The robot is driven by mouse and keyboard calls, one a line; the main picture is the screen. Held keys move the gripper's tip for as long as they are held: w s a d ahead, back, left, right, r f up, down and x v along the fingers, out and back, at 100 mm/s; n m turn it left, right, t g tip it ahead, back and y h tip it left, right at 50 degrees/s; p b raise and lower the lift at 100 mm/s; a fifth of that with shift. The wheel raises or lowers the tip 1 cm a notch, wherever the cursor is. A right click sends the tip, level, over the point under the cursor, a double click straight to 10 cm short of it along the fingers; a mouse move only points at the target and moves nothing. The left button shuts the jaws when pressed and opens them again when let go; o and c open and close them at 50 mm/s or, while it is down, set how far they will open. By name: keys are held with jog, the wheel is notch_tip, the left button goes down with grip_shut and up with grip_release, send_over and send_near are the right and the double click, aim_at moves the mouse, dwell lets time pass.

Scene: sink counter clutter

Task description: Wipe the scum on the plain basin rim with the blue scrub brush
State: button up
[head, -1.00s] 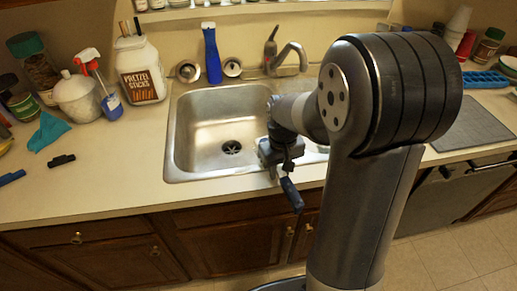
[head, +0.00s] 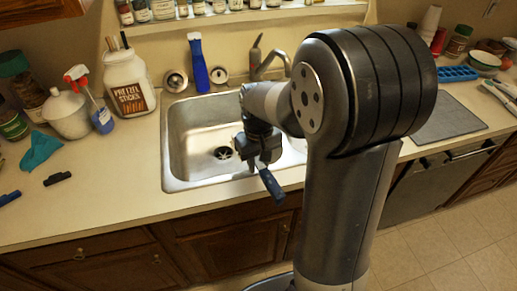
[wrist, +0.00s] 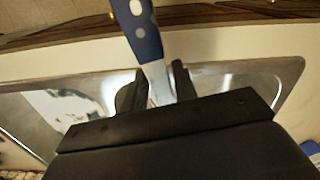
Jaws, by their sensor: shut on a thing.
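My gripper (head: 262,160) is over the front right part of the sink basin, shut on a blue-handled tool (head: 271,186). In the wrist view the tool's handle (wrist: 139,28) is blue with pale round spots, and a light, narrow part runs between the fingers (wrist: 155,88). Its working end is hidden, so I cannot tell whether it is a brush. The handle points toward the counter's front edge. The steel basin's rim (head: 205,183) shows along the front. I cannot clearly make out scum on it. Another blue tool (head: 198,65) stands upright behind the sink.
The faucet (head: 272,62) is behind the basin. A pretzel jar (head: 130,88), a spray bottle (head: 100,115), a white pot (head: 67,115) and a teal cloth (head: 40,150) are on the left counter. A grey mat (head: 450,118) lies at right. The counter left of the sink has free room.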

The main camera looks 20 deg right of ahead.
jog(key=shift+r+p, duration=0.9)
jog(key=shift+r, duration=0.55)
jog(key=shift+s+f, duration=0.1)
jog(key=shift+s, duration=0.05)
